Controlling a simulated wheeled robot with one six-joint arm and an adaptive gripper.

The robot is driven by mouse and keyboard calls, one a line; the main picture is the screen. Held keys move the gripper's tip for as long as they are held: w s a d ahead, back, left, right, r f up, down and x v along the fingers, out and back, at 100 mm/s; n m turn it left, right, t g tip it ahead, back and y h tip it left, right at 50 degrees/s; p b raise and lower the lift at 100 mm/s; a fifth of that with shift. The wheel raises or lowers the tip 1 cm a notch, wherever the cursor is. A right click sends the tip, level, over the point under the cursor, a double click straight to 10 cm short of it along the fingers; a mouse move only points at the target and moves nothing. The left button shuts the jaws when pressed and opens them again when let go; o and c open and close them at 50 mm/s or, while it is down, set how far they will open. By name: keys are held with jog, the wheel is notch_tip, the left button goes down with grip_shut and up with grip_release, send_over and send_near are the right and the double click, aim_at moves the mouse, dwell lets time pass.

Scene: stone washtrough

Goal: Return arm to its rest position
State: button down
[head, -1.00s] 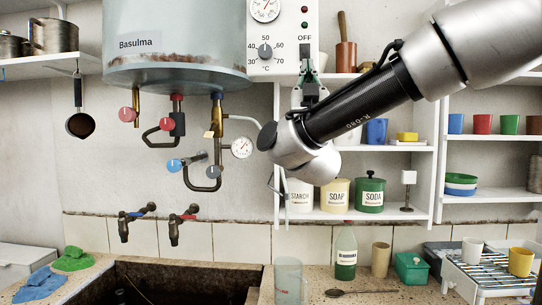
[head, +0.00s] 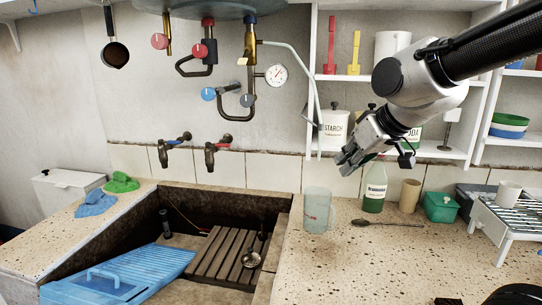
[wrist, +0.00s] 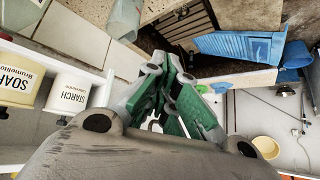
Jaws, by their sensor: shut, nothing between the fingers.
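My gripper (head: 350,160) hangs from my arm at the upper right of the head view, pointing down and left. It is in front of the wall tiles, above the counter (head: 440,262) and near the green-labelled bottle (head: 374,190). In the wrist view its green-padded fingers (wrist: 172,95) are closed together with nothing held. My arm comes in from the right edge, in front of the wall shelf.
A clear measuring jug (head: 317,210), spoon (head: 385,223), tan cup (head: 410,196), green box (head: 440,207) and dish rack (head: 510,220) stand on the counter.

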jog(key=s+d+f+m+g+h, duration=0.2)
jog(key=s+d+m+h, duration=0.2)
jog(key=s+d, duration=1.2)
jog(key=d+m, duration=0.1)
jog(key=d, duration=0.2)
jog(key=shift+s+f+g, duration=0.2)
jog(key=shift+f+g, duration=0.1)
